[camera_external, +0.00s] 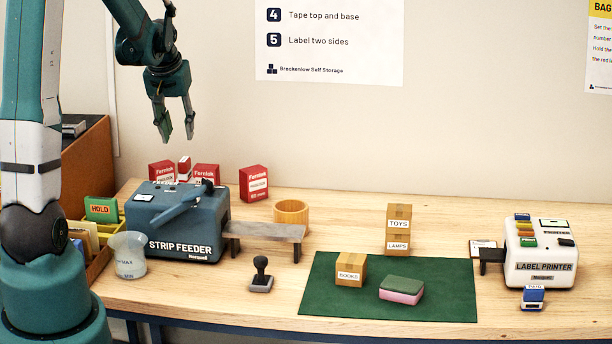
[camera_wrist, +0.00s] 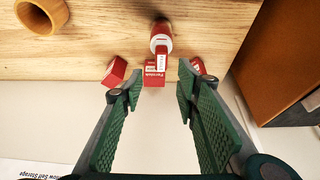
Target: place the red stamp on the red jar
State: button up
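A round red jar (camera_wrist: 161,30) with a white band stands on the wooden bench in the wrist view. A small red-and-white item (camera_wrist: 162,57) is against it, before a red box (camera_wrist: 154,77); I cannot tell whether it is the red stamp. A small red-and-white item also shows between red boxes in the external view (camera_external: 184,168). My gripper (camera_external: 175,138) is open and empty, high above the red boxes at the back left. In the wrist view its fingers (camera_wrist: 187,92) are spread apart. The jar's lower part is hidden in the external view.
The strip feeder (camera_external: 176,218) stands in front of the red boxes (camera_external: 254,184). A tan ring (camera_external: 291,212) is to their right. A black-handled stamp (camera_external: 261,275), a green mat (camera_external: 440,298), a blue stamp (camera_external: 533,298) and the label printer (camera_external: 540,268) lie further front and right.

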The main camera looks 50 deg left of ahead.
jog(key=s+d+r+m+t+h, duration=0.15)
jog(key=d+r, duration=0.35)
jog(key=d, duration=0.8)
jog(key=d+r+m+t+y, duration=0.1)
jog(key=d+r+m, duration=0.3)
jog(key=d, duration=0.9)
jog(key=s+d+m+h, duration=0.1)
jog(key=s+d, duration=0.3)
jog(key=d, duration=0.3)
jog(key=s+d+r+m+t, duration=0.1)
jog(key=s+d, duration=0.4)
jog(key=d, duration=0.3)
jog(key=s+d+r+m+h, duration=0.1)
jog(key=s+d, duration=0.3)
jog(key=d, duration=0.3)
jog(key=shift+s+d+r+h, duration=0.2)
jog(key=shift+s+d+h, duration=0.15)
jog(key=shift+d, duration=0.05)
jog(key=shift+m+t, duration=0.25)
notch_tip(320, 180, down, 10)
jog(key=b, duration=1)
